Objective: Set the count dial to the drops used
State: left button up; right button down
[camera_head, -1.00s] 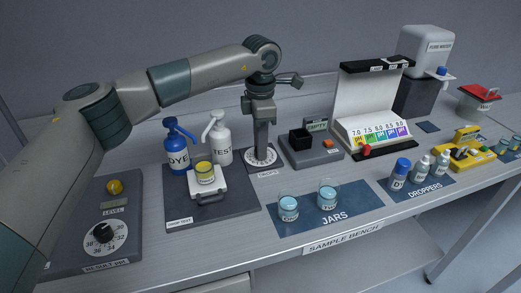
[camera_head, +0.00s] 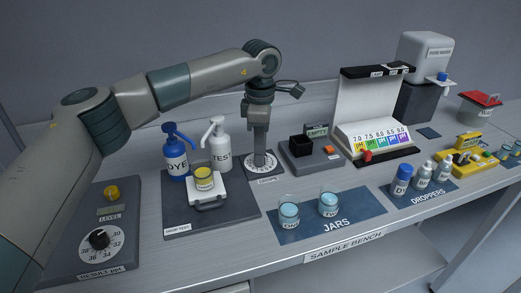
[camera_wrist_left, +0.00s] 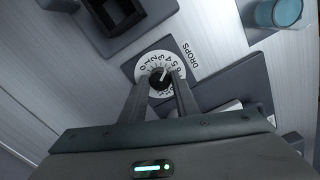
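The count dial, labelled DROPS, is a white numbered disc with a dark knob. It lies on a dark plate behind the jars in the head view (camera_head: 249,166) and near the centre of the left wrist view (camera_wrist_left: 151,66). My left gripper (camera_head: 260,158) points straight down at the dial. In the left wrist view its two fingers (camera_wrist_left: 163,80) stand apart on either side of the knob, with part of the white disc showing between them. Contact with the knob cannot be made out. The pointer's exact number is too small to read. My right gripper is not in view.
The drop test plate (camera_head: 180,218) with DYE (camera_head: 177,160) and TEST (camera_head: 220,150) bottles and a yellow-filled cup (camera_head: 204,178) is left of the dial. A grey EMPTY box (camera_head: 318,160) is close on its right. Jars (camera_head: 289,213) stand in front.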

pick_arm(q)
jog(key=o, duration=0.3)
jog(key=shift+r, duration=0.1)
jog(key=shift+r, duration=0.4)
notch_tip(320, 180, up, 7)
jog(key=shift+f+b, duration=0.1)
jog(key=shift+b, duration=0.35)
notch_tip(320, 180, up, 10)
jog(key=shift+f, duration=0.15)
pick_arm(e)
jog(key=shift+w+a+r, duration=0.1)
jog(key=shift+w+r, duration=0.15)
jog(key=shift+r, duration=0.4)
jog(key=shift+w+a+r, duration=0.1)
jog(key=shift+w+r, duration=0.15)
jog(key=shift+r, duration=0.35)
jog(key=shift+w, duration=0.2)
